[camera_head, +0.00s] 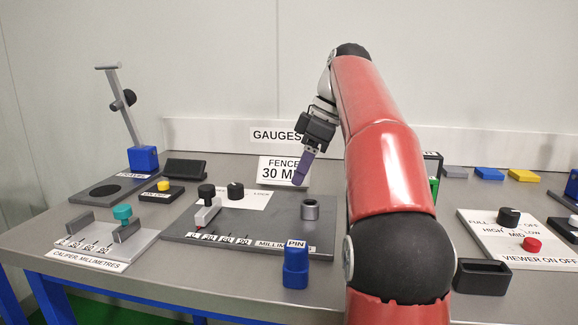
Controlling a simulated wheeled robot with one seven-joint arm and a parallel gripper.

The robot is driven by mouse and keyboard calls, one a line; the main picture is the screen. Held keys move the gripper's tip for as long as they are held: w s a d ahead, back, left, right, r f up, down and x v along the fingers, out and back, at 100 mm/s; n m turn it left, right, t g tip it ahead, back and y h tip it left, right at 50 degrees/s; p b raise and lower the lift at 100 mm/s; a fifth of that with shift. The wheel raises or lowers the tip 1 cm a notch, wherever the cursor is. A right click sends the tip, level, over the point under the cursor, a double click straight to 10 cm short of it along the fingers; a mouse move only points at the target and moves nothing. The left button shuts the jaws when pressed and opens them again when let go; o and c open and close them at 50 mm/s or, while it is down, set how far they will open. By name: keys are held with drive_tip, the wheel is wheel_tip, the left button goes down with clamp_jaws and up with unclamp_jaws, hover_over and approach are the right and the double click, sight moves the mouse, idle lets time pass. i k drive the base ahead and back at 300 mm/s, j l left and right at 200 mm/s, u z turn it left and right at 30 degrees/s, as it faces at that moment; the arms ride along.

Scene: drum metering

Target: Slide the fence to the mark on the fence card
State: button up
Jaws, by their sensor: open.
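The fence (207,215) is a light grey block with a black knob on top, near the left end of a dark grey board (265,228). A row of small number labels (220,238) runs along the board's front edge, too small to read surely, with "MILLIM..." beside it. The fence card (276,172) stands behind the board and reads "FENCE 30 M", its right end hidden by my arm. My gripper (300,180), with purple fingers, points down in front of the card, above the board's back right, apart from the fence. It is open and empty.
A black knob (235,190) and a grey ring post (310,209) stand on the board. A blue PIN block (296,265) is at its front. A caliper (103,245) lies left. A viewer panel (515,238) is right. My arm hides the middle right.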

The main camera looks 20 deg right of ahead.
sight(207, 193)
drive_tip(key=k+j, duration=0.2)
drive_tip(key=k, duration=0.3)
drive_tip(key=k+j, duration=0.15)
drive_tip(key=k, duration=0.3)
